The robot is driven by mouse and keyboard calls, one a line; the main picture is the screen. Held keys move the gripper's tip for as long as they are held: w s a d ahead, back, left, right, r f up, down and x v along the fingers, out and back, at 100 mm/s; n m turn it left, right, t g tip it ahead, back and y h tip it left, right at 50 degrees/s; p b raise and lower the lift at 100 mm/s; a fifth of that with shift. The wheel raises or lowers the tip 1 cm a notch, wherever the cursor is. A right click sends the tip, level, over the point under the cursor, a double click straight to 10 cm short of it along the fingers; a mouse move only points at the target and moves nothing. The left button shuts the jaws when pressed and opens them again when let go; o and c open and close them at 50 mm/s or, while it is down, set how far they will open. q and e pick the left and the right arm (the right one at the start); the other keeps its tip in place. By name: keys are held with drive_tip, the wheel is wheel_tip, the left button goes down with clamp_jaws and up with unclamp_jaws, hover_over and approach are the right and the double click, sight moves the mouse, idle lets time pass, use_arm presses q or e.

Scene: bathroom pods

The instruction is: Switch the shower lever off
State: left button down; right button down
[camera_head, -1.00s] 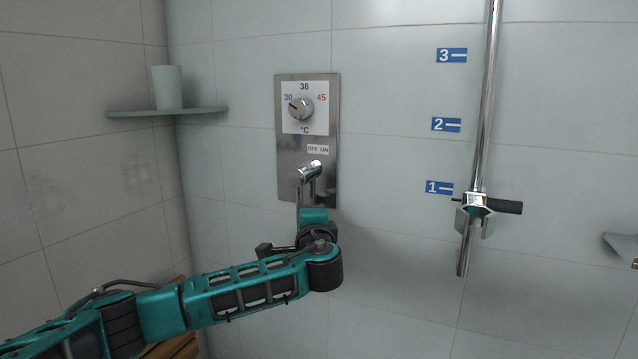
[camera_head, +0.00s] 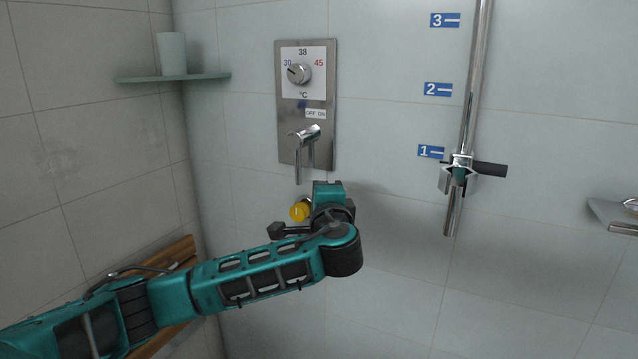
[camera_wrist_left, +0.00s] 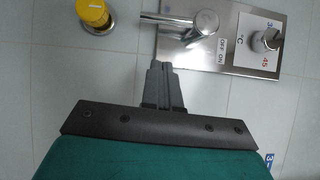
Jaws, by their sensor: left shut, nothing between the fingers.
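The chrome shower lever (camera_head: 298,165) hangs almost straight down from its valve on the steel plate (camera_head: 289,110), below the small OFF ON label (camera_head: 316,113). In the left wrist view the lever (camera_wrist_left: 165,19) points left. My left gripper (camera_wrist_left: 160,66) is shut and empty, with a visible gap between its fingertips and the lever in that view. In the head view the left gripper (camera_head: 326,184) is below and to the right of the lever, its fingers mostly hidden by its own body. My right gripper is not in view.
A temperature dial (camera_head: 298,73) is above the lever. A yellow knob (camera_head: 300,211) sits on the wall close to my left gripper. A shower rail (camera_head: 469,100) with a holder is to the right. A shelf with a cup (camera_head: 172,54) is at upper left, a wooden seat (camera_head: 180,250) below.

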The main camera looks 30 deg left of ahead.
use_arm(q)
drive_tip(key=shift+v, duration=2.1)
drive_tip(key=shift+d, duration=0.1)
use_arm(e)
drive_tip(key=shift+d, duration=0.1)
